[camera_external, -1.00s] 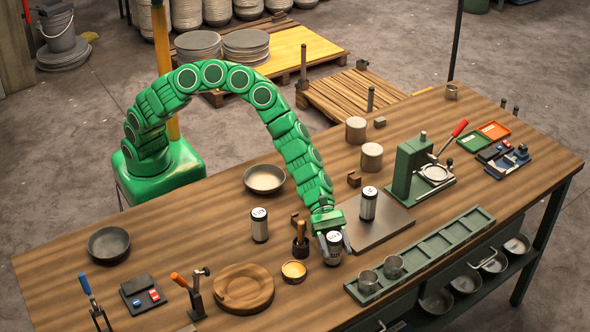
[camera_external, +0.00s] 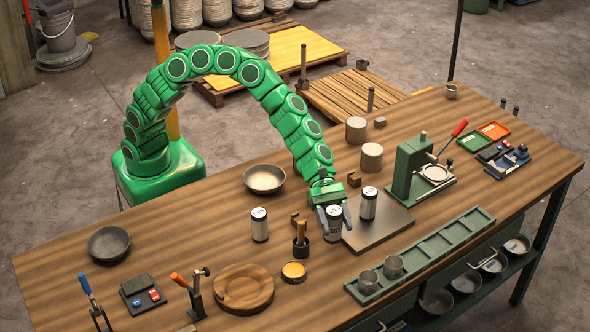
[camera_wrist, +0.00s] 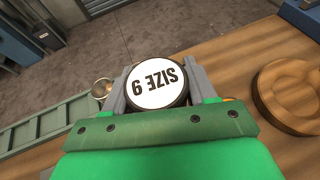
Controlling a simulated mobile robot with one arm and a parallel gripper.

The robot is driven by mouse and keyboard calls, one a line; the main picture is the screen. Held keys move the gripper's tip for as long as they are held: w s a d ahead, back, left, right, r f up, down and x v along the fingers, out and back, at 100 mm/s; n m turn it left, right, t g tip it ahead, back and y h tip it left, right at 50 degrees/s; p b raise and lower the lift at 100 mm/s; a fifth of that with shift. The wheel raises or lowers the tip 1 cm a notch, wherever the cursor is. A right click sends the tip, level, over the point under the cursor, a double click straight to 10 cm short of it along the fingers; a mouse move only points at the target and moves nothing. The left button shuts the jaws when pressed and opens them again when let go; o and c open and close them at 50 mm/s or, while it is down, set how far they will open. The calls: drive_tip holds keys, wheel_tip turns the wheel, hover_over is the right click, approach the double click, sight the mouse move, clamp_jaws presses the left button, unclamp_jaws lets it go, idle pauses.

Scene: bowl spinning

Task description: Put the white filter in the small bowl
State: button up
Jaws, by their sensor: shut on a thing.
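My gripper (camera_external: 334,214) is shut on a canister (camera_external: 333,226) with a dark body and a light band, upright between the fingers. In the wrist view, its white round top (camera_wrist: 156,84) bears black "SIZE" lettering and a digit. I cannot tell whether its base touches the table. Two similar canisters stand near: one left of my gripper (camera_external: 259,226), one on the dark plate (camera_external: 367,204). A small round yellow-topped container (camera_external: 293,272) sits front left of my gripper. Two shallow dark bowls lie farther left, one behind (camera_external: 264,179) and one at the left (camera_external: 109,244). No object is clearly a white filter.
A brush-like tool stands in a dark cup (camera_external: 301,245) close to my gripper's left. A wooden round dish (camera_external: 244,288) lies at the front. A green press (camera_external: 418,170) and green rack (camera_external: 425,255) are to the right. Open wood lies between the two bowls.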

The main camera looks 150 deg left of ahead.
drive_tip(key=s+d+r+m+g+h, duration=0.1)
drive_tip(key=s+d+m+g+h, duration=0.4)
drive_tip(key=d, duration=0.6)
drive_tip(key=s+d+r+m+h, duration=0.1)
drive_tip(key=s+d+r+m, duration=0.1)
drive_tip(key=s+d, duration=0.7)
drive_tip(key=s+d+r+m+g+h, duration=0.1)
drive_tip(key=s+d+m+g+h, duration=0.25)
drive_tip(key=d, duration=1.05)
drive_tip(key=s+d+m+g+y, duration=0.1)
drive_tip(key=s+d+m+g, duration=0.3)
drive_tip(key=s, duration=0.8)
drive_tip(key=s+d+m+g+y, duration=0.1)
drive_tip(key=s+d+m+g, duration=0.25)
drive_tip(key=s, duration=0.85)
drive_tip(key=s+d+m+g, duration=0.4)
drive_tip(key=s+d+g, duration=0.1)
drive_tip(key=s, duration=0.7)
hover_over(105, 248)
drive_tip(key=shift+f, duration=6.2)
drive_tip(key=shift+f, duration=0.15)
